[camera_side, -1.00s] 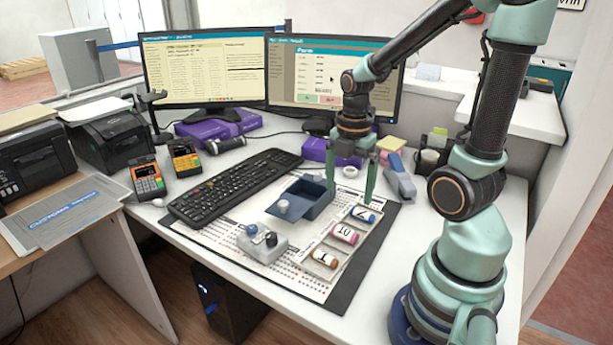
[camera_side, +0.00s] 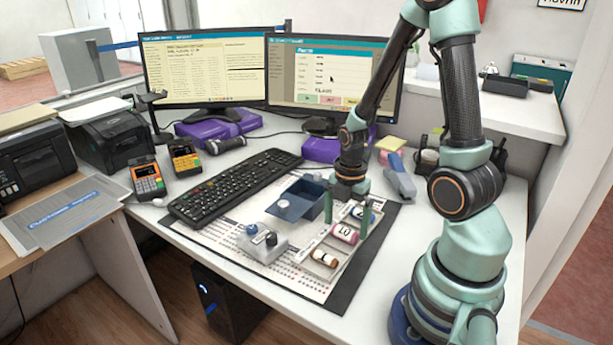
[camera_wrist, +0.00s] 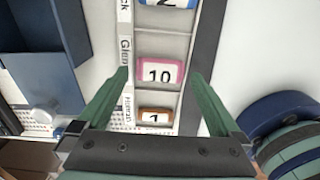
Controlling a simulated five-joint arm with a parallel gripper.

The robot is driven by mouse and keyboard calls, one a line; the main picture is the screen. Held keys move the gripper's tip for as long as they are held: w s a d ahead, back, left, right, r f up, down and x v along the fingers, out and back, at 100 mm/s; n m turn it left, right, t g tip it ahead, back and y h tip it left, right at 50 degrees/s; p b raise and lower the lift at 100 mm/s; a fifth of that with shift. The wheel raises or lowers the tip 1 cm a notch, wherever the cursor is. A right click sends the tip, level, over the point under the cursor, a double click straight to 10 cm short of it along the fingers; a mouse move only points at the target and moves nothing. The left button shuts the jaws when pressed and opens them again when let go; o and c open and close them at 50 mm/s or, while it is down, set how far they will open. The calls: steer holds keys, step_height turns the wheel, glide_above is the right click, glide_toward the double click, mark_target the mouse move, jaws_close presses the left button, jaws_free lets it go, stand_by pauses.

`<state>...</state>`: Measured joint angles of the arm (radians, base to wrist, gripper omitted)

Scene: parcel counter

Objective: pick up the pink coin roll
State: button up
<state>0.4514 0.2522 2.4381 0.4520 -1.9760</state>
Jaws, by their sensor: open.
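The pink coin roll (camera_side: 344,233), marked 10, lies in the middle compartment of a small tray (camera_side: 322,243) on the desk mat. In the wrist view the pink roll (camera_wrist: 160,73) sits between and beyond my fingertips. My gripper (camera_side: 347,217) is open, its two green fingers pointing down around the tray's far half. In the wrist view my gripper (camera_wrist: 161,78) has one finger on each side of the pink roll. The fingers appear empty. I cannot tell the exact height above the roll.
A blue roll (camera_side: 361,214) and a brown roll (camera_side: 325,258) lie in the neighbouring compartments. An open dark blue box (camera_side: 310,203) stands left of my gripper. A grey stamp block (camera_side: 263,245) is nearer the front, and a keyboard (camera_side: 235,185) lies further left.

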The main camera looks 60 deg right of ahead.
steer(key=shift+f, duration=0.85)
jaws_close()
steer(key=shift+r, duration=0.15)
